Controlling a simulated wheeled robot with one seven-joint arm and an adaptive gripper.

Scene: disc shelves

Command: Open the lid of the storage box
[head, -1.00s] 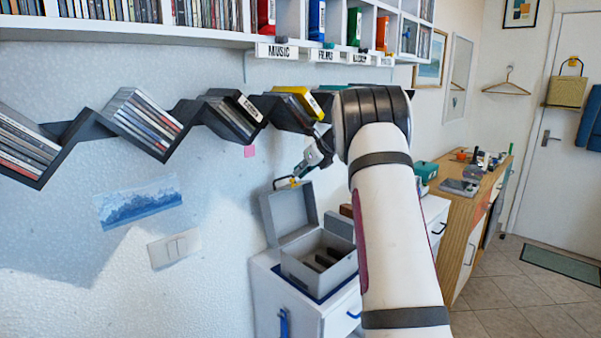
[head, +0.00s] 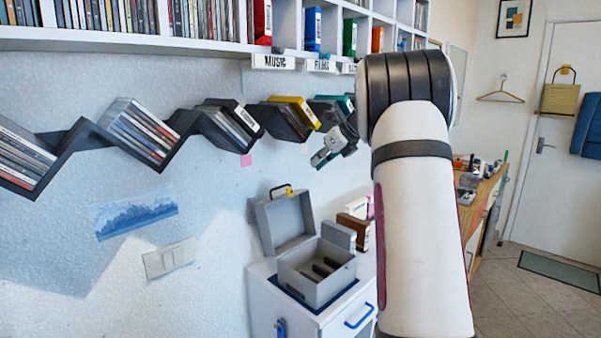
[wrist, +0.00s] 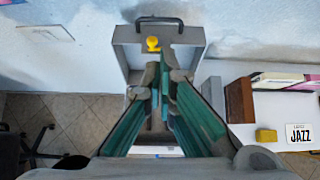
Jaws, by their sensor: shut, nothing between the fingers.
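The grey storage box (head: 312,283) stands on a white cabinet in the head view. Its lid (head: 286,222) is open, tilted up at the back near the wall, with a dark handle and a yellow latch (head: 289,189) at its top. Dark dividers or slots show inside the box. My gripper (head: 320,159) is above the box and apart from the lid, shut and empty. In the wrist view my gripper (wrist: 165,72) has its fingers together, in front of the raised lid (wrist: 187,53) and hiding much of the box.
Brown and white binders (head: 354,226) stand right of the box. A dark zigzag shelf (head: 180,122) with disc cases hangs on the wall at gripper height, close behind it. A white shelf with labels (head: 275,61) is above. A small yellow block (wrist: 266,135) lies near a JAZZ card (wrist: 301,133).

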